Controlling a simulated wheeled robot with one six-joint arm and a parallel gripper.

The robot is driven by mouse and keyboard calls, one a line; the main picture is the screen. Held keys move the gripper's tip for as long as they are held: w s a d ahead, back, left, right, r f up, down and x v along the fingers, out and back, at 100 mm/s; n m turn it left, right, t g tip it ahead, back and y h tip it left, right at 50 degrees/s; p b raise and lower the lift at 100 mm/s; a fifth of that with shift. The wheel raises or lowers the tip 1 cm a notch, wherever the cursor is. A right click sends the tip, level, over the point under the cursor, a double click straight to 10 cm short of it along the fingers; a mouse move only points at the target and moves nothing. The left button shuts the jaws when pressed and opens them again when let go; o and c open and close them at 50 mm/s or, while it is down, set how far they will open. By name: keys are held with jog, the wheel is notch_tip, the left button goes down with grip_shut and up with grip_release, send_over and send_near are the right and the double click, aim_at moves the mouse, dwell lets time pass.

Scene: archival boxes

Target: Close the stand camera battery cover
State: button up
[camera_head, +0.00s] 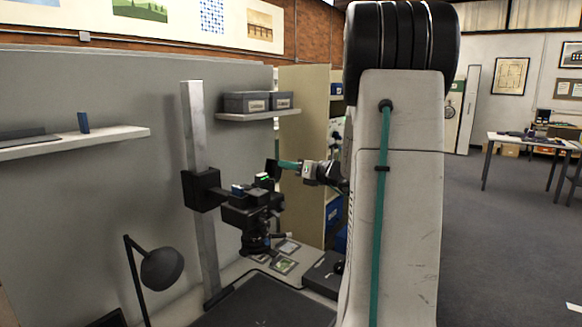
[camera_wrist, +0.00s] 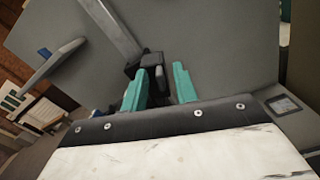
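The black stand camera (camera_head: 250,212) hangs lens-down from a bracket (camera_head: 201,190) on a pale upright post (camera_head: 196,130). A small blue part and a green-lit spot show on its top. A dark flap-like piece (camera_head: 272,169) rises at its right; I cannot tell for sure whether it is the battery cover. My gripper (camera_head: 282,165) comes in from the right at the camera's upper right. In the wrist view its teal fingers (camera_wrist: 160,88) stand apart, with dark camera or bracket parts (camera_wrist: 150,66) showing between and beyond them. Contact with the flap cannot be told.
A black desk lamp (camera_head: 161,268) stands at the lower left. A dark baseboard (camera_head: 265,303) and small picture cards (camera_head: 284,265) lie below the camera. A grey wall panel (camera_head: 100,90) with shelves is behind; open floor (camera_head: 490,240) lies to the right.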

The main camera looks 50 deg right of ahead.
grip_shut()
